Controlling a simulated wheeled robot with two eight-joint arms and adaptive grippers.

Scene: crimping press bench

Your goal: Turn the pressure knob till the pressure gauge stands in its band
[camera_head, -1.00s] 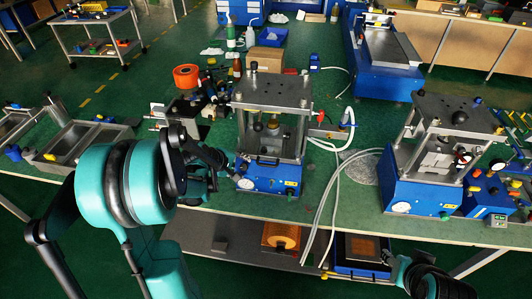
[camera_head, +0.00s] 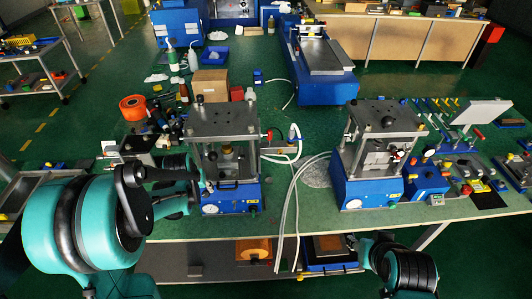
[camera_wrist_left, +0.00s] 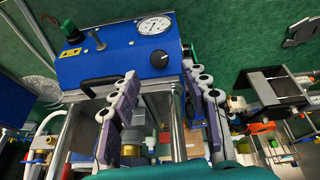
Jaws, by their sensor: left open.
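The left press (camera_head: 232,195) has a blue base with a white round pressure gauge (camera_head: 210,209) on its front. In the left wrist view the gauge (camera_wrist_left: 154,25) shows a thin needle, but its reading and band are too small to tell. The black pressure knob (camera_wrist_left: 159,60) sits beside the gauge on the blue panel. My left gripper (camera_wrist_left: 160,88) is open, its two roller-lined fingers apart with the knob beyond their tips, not between them. In the head view my left gripper (camera_head: 200,178) is at the left front of this press. My right gripper (camera_head: 362,242) is low at the bench's front edge, its fingers unclear.
A second press (camera_head: 372,185) with a blue base stands to the right. Pale hoses (camera_head: 290,210) run between the presses. A green button (camera_wrist_left: 70,30) and a small metal valve (camera_wrist_left: 97,40) sit on the wrist view's panel. An orange spool (camera_head: 132,107) stands behind left.

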